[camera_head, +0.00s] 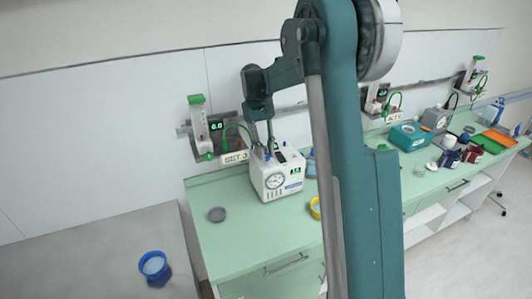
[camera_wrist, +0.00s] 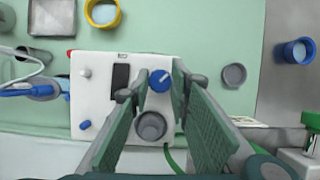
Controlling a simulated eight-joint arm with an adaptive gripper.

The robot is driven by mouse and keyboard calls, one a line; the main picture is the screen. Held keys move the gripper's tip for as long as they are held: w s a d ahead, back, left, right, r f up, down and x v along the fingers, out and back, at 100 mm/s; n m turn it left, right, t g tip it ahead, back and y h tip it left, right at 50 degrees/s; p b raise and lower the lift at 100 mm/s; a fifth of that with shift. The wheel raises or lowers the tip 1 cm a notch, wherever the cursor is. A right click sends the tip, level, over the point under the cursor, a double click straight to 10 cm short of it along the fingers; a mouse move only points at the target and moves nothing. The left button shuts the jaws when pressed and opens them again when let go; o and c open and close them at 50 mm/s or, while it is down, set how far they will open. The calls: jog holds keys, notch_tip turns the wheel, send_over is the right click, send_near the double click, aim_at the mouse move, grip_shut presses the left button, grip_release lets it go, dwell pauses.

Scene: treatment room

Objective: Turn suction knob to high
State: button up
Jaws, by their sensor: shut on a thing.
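The suction unit is a white box with a dial gauge and a small green display on its front. It stands on the green counter (camera_head: 235,248) in the head view (camera_head: 278,181); in the wrist view its white top (camera_wrist: 100,64) is seen from above. The blue suction knob (camera_wrist: 160,82) sits on that top, with a pale pointer line slanting across it. My gripper (camera_wrist: 160,77) points down with its fingertips on either side of the knob, shut on it. In the head view my gripper (camera_head: 262,152) reaches the unit's top, and the knob cannot be made out there.
A grey round cap (camera_head: 216,214) lies on the counter left of the unit. A yellow cup (camera_head: 315,208) stands right of it, partly behind my arm. A wall panel (camera_head: 212,128) with a green tube is close behind. A blue cup (camera_head: 153,265) stands on the grey surface.

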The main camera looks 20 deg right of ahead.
jog(key=n, duration=0.2)
jog(key=n+h, duration=0.1)
jog(key=n, duration=0.1)
jog(key=n+h, duration=0.1)
jog(key=n, duration=0.1)
jog(key=shift+s+a+t+b, duration=0.1)
jog(key=shift+a+t+b, duration=0.15)
jog(key=shift+t+b, duration=0.15)
jog(key=n+t+h, duration=0.1)
jog(key=n, duration=0.3)
jog(key=n+t+h, duration=0.1)
jog(key=n, duration=0.2)
jog(key=shift+s+n, duration=0.15)
jog(key=shift+n, duration=0.15)
jog(key=n+t, duration=0.1)
jog(key=n, duration=0.2)
jog(key=n+t, duration=0.1)
jog(key=n, duration=0.2)
jog(key=shift+s+t, duration=0.2)
jog(key=shift+t, duration=0.2)
jog(key=n+t, duration=0.1)
jog(key=n, duration=0.2)
jog(key=n+t+y, duration=0.1)
jog(key=n, duration=0.2)
jog(key=shift+s+n, duration=0.15)
jog(key=shift+n, duration=0.25)
jog(key=shift+o, duration=0.2)
jog(key=o, duration=0.9)
jog(key=shift+c, duration=0.2)
jog(key=shift+r, duration=0.1)
